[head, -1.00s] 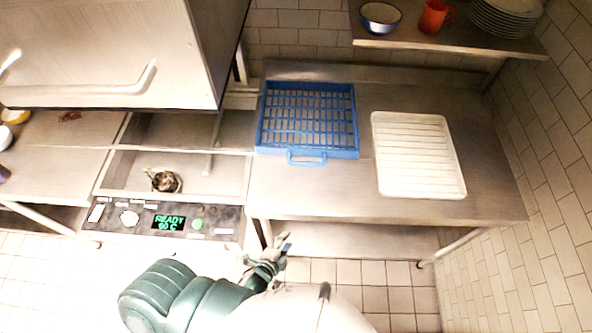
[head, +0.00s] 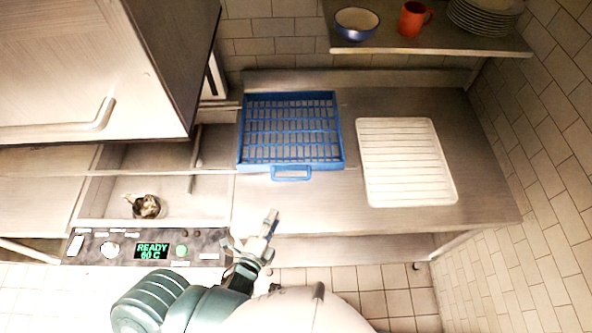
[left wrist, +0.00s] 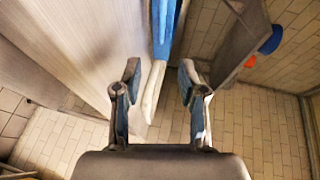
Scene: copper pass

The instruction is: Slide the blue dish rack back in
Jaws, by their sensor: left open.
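The blue dish rack (head: 318,164) lies flat and empty on the metal counter, right of the machine bay (head: 175,208). Its handle (head: 291,174) faces me. My left gripper (head: 252,232) is open and empty, in front of and below the handle, near the counter's front edge and apart from the rack. In the left wrist view the open fingers (left wrist: 159,75) have nothing between them, and part of the blue rack (left wrist: 163,28) shows beyond. My right gripper is not in view.
A white ribbed drainboard (head: 405,160) lies right of the rack. The raised hood (head: 100,70) hangs at upper left. A dark clump (head: 147,206) lies in the bay behind the panel reading READY 60 C (head: 151,250). A shelf holds a bowl (head: 356,23), orange mug (head: 413,18) and plates (head: 485,14).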

